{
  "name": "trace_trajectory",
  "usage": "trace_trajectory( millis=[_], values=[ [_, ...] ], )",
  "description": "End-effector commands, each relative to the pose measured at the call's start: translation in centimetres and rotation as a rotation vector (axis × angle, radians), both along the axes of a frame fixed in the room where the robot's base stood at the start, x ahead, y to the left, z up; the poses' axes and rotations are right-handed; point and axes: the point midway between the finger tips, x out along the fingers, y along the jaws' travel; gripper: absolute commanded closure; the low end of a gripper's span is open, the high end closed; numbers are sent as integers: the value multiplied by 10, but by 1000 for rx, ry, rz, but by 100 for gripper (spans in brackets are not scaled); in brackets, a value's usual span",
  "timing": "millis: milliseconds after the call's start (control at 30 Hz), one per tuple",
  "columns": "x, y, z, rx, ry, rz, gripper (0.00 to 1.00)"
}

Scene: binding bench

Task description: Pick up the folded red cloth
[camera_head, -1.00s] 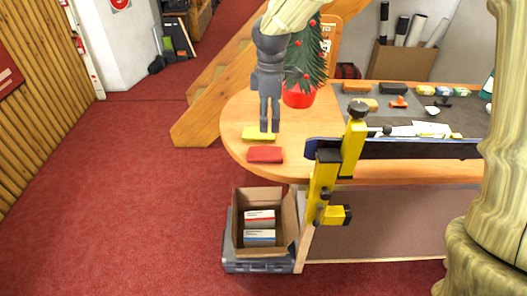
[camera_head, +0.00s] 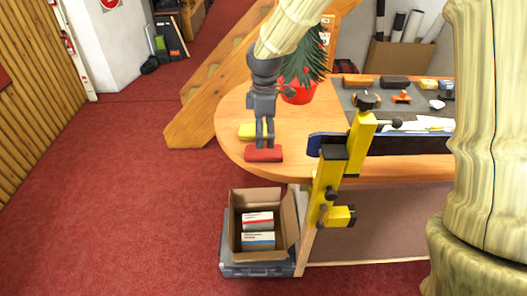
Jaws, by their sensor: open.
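The folded red cloth (camera_head: 263,155) lies flat near the rounded left end of the wooden table. My gripper (camera_head: 264,145) points down just above it, with its grey fingers apart and overlapping the cloth's far edge in the picture. Whether the fingertips touch the cloth I cannot tell.
A small decorated tree in a red pot (camera_head: 299,94) stands behind my gripper. A yellow and black clamp (camera_head: 340,170) rises at the table's front edge, right of the cloth. An open cardboard box (camera_head: 288,222) with small cartons stands below.

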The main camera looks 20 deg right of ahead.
Motion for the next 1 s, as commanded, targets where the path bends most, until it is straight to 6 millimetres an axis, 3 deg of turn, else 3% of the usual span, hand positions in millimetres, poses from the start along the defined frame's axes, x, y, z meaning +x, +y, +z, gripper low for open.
trace_trajectory(
  millis=[267, 600, 967, 1000],
  values=[
    [-3, 1, -14, 0, 2, 2, 14],
    [-7, 1, -50, -1, 0, 3, 14],
    [-7, 1, -58, 0, -1, 3, 14],
    [-7, 1, -58, -1, -2, 3, 18]
  ],
)
